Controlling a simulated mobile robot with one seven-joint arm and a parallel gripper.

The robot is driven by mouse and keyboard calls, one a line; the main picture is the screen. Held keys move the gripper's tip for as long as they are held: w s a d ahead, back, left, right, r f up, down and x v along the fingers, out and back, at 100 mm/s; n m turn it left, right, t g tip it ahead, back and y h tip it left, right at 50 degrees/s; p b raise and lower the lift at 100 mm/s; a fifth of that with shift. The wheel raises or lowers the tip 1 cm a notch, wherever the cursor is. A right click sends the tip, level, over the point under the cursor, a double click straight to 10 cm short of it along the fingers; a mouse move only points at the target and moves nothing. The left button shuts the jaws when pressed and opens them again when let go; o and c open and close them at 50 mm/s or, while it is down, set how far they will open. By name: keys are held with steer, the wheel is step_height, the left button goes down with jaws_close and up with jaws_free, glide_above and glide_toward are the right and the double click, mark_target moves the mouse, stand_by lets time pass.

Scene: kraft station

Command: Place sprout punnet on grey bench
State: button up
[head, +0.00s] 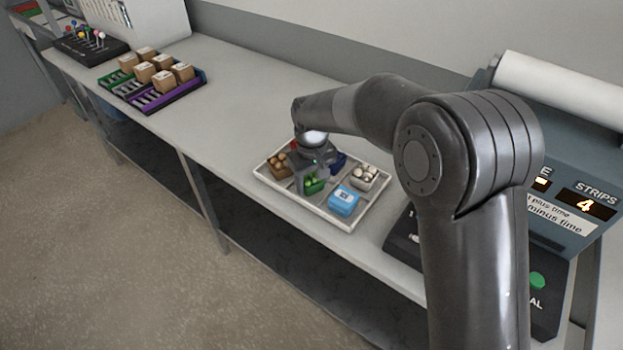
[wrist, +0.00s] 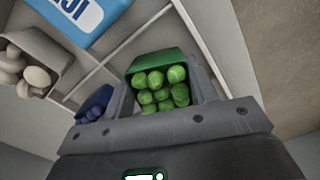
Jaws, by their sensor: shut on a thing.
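The sprout punnet is a small green box of round green sprouts (head: 313,187). It also shows in the wrist view (wrist: 157,64), between the two fingers. My gripper (wrist: 162,92) is shut on it, one finger against each side. In the head view my gripper (head: 312,172) is over the white divided tray (head: 336,223), and the punnet is in or just above the tray; I cannot tell if its base touches. The grey bench (head: 225,85) runs along the wall, and the tray stands on it.
The tray also holds a blue box (head: 344,201), a pale punnet of whitish items (head: 364,177), a brown punnet (head: 280,166) and a dark blue punnet (wrist: 93,104). Bare bench lies left of the tray, towards crates of cartons (head: 160,85). A strip machine (head: 580,200) stands at right.

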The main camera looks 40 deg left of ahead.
mark_target(312, 177)
steer(key=shift+f, duration=0.25)
steer(key=o, duration=1.1)
steer(key=shift+o, duration=0.2)
step_height(312, 177, up, 11)
steer(key=shift+f, duration=0.1)
